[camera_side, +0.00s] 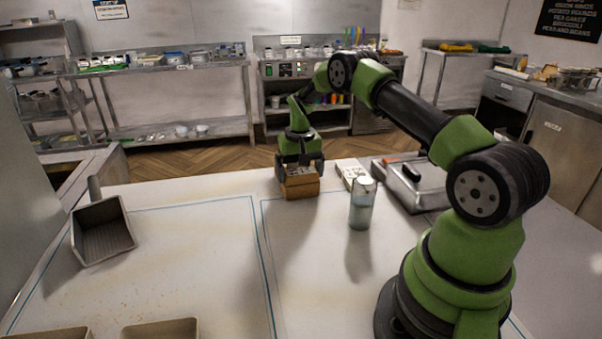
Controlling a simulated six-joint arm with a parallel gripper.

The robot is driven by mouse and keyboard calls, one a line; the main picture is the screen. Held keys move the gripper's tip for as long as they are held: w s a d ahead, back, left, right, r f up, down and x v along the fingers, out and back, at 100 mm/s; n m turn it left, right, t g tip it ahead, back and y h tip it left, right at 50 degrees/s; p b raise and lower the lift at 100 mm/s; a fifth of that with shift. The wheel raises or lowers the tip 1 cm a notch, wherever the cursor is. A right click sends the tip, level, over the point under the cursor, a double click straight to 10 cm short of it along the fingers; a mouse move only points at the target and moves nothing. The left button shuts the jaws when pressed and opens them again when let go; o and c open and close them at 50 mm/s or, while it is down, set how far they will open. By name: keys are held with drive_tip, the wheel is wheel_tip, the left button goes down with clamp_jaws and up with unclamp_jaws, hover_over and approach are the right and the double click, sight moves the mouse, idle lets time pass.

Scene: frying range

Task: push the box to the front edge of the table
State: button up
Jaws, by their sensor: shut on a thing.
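The box (300,188) is small and brown, with a lighter, patterned top. The fingers partly hide the top of the box.
A clear cup (361,205) stands close to the right of the box. A small pale item (352,173) and a metal tray (415,190) lie behind it. A grey scoop (102,232) lies at left. Two tan containers (160,329) are at the bottom left. The middle of the table is clear.

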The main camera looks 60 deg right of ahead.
drive_tip(key=o, duration=0.7)
drive_tip(key=shift+c, duration=0.2)
wheel_tip(320, 180, up, 9)
drive_tip(key=shift+r, duration=0.5)
